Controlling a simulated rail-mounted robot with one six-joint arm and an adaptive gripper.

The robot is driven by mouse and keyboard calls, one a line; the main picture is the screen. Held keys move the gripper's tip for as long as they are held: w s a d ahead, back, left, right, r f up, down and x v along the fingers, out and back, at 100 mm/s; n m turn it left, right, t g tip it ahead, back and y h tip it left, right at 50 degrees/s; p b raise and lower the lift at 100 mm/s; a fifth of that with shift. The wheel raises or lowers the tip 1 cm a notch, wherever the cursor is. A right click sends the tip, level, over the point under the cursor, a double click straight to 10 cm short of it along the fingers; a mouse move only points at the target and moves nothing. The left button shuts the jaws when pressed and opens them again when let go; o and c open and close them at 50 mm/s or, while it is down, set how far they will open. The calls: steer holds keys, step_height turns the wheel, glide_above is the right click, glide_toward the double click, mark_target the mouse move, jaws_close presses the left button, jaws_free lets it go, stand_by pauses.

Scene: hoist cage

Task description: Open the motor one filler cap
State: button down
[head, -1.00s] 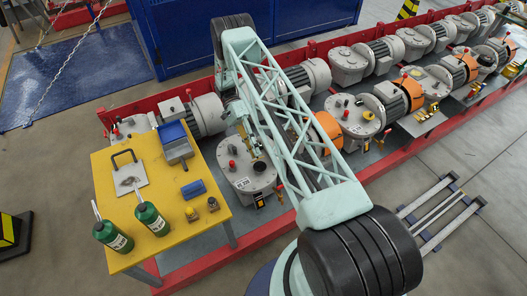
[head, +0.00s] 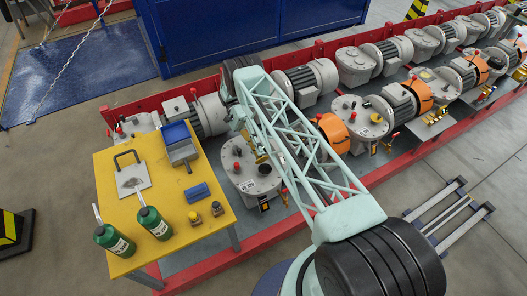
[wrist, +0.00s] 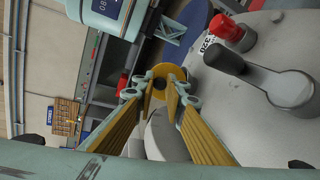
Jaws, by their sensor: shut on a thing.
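Motor one's grey round gearbox (head: 245,187) stands beside the yellow table, with a red knob (head: 236,168) and a dark round fitting (head: 264,169) on its top. My gripper (head: 260,156) is low over the far part of that top. In the wrist view my gripper (wrist: 158,88) has its yellow fingers closed around a small yellow round piece (wrist: 158,85) with a dark centre. I cannot tell for sure whether this is the filler cap. The red knob (wrist: 226,30) and a dark lever-like fitting (wrist: 224,58) are to the right of the fingers. The fingers hide what lies under the piece.
The yellow table (head: 170,240) holds green bottles (head: 152,222), a blue-and-grey box (head: 178,142), a blue block (head: 197,192) and two small brass-coloured parts (head: 218,208). More motors (head: 360,120) stand in a row to the right inside the red frame (head: 290,205).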

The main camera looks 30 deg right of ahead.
stand_by(0.3)
steer(key=c, duration=2.6)
jaws_free()
steer(key=shift+r, duration=0.15)
step_height(320, 180, up, 10)
